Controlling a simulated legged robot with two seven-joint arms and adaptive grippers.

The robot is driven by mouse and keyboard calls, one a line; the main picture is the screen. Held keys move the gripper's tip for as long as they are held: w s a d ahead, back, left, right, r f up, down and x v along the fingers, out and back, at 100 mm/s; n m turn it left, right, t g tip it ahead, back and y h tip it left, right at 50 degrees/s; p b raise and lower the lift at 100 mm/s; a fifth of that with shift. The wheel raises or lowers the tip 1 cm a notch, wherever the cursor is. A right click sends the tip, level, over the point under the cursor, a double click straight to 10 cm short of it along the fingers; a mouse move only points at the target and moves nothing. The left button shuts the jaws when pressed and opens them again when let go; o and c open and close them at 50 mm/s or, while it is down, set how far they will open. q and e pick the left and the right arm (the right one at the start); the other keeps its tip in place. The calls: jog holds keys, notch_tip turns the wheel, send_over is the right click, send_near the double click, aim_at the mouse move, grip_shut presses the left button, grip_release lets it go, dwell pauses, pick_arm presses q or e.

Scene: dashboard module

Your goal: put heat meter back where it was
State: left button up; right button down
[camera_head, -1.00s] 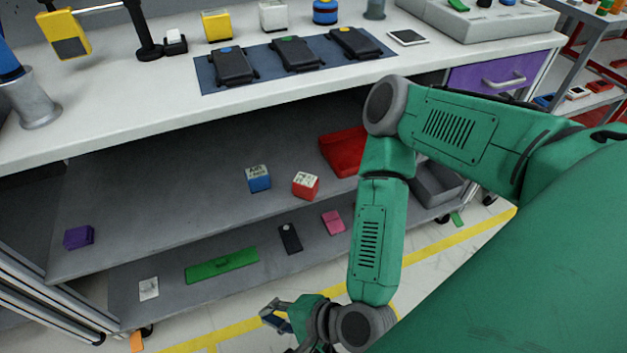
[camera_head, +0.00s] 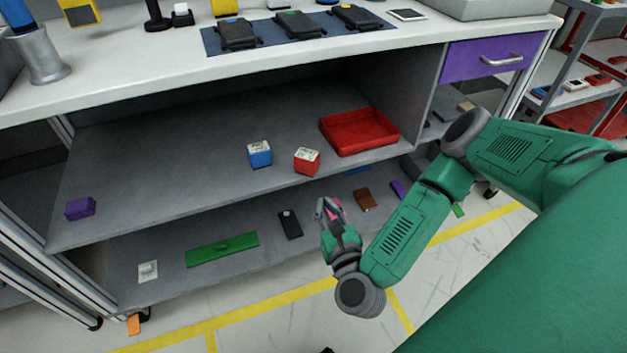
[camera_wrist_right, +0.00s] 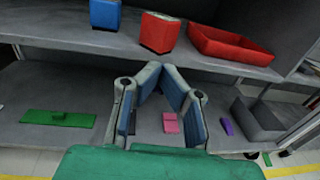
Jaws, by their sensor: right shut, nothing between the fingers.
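I cannot tell for sure which object is the heat meter. A blue box with a pale marked top (camera_head: 260,154) and a red box with a pale marked top (camera_head: 307,161) stand on the middle shelf (camera_head: 190,170); both also show in the wrist view, blue (camera_wrist_right: 105,14) and red (camera_wrist_right: 159,32). My right gripper (camera_head: 326,206) is in front of the lower shelf, below the red box and apart from it. Its fingers meet at the tips in the wrist view (camera_wrist_right: 158,72), shut and empty. My left gripper is out of view.
A red tray (camera_head: 358,133) sits right of the boxes, a purple block (camera_head: 80,208) far left. The lower shelf bears a green plate (camera_head: 222,250), a black device (camera_head: 290,224), a pink item (camera_wrist_right: 170,123) and a brown item (camera_head: 366,199). The worktop (camera_head: 130,75) overhangs the shelves.

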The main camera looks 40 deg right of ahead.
aim_at(312, 171)
jog(key=x, duration=0.2)
jog(key=b+x, duration=0.1)
jog(key=x, duration=0.2)
jog(key=b+x, duration=0.1)
jog(key=x, duration=0.2)
jog(key=shift+s+d+f, duration=0.1)
jog(key=shift+d+f, duration=0.05)
jog(key=shift+d, duration=0.15)
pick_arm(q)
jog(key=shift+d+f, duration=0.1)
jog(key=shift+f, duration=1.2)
pick_arm(e)
jog(key=shift+w, duration=0.65)
jog(key=b+x, duration=0.2)
jog(key=x, duration=0.3)
jog(key=shift+b, duration=0.35)
jog(key=shift+x, duration=1.2)
jog(key=shift+w+d, duration=0.15)
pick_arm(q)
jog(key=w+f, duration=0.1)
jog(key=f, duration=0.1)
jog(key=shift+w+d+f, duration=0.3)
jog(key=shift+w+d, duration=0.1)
